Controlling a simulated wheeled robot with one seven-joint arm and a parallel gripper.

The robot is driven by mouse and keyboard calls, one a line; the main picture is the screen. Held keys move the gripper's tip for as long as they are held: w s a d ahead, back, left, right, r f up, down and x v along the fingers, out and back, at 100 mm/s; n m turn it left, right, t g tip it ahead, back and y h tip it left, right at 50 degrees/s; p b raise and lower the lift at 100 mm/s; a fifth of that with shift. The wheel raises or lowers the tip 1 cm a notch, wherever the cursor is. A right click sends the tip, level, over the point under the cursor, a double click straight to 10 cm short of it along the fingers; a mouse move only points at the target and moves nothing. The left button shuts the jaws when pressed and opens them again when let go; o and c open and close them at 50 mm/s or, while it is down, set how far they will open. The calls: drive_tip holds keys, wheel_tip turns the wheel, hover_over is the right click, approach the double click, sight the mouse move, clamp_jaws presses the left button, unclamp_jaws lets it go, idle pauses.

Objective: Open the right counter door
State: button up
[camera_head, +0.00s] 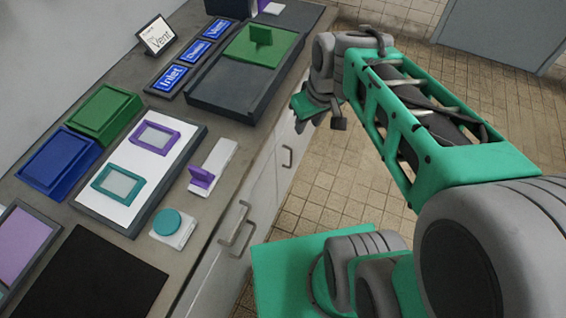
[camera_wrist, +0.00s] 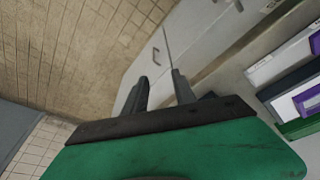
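The counter's light grey front runs along the left of the head view. The right counter door, toward the far end, has a bar handle (camera_head: 287,157) and looks closed. In the wrist view this door (camera_wrist: 135,72) and its handle (camera_wrist: 156,57) are ahead of my fingers, near a vertical seam. My gripper (camera_wrist: 159,90) is open, with a gap between its two dark fingers, and the handle shows beyond that gap. Nothing is held and the fingers look apart from the handle. In the head view my gripper (camera_head: 322,117) is beside the counter's edge, its fingers partly hidden.
The countertop holds a dark tray with a green block (camera_head: 263,44), blue signs (camera_head: 173,78), coloured boxes and a white board. Tiled floor (camera_head: 325,190) to the right is clear; a grey panel (camera_head: 505,30) stands behind.

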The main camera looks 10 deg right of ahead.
drive_tip(key=w+f+n+y+b, duration=0.15)
drive_tip(key=w+f+b, duration=0.25)
drive_tip(key=f, duration=0.4)
drive_tip(key=w+f+n+b, duration=0.3)
drive_tip(key=w+f, duration=0.1)
drive_tip(key=f, duration=0.4)
drive_tip(key=n+g+y+b, duration=0.1)
drive_tip(key=n+y+b, duration=0.1)
drive_tip(key=n+b, duration=0.45)
approach(290, 167)
drive_tip(key=shift+m, duration=0.6)
drive_tip(key=a+f, duration=0.1)
drive_tip(key=w+a+f+b, duration=0.1)
drive_tip(key=f, duration=0.1)
drive_tip(key=w+a+f+b, duration=0.1)
drive_tip(key=shift+a+f, duration=0.2)
drive_tip(key=shift+f, duration=0.05)
clamp_jaws()
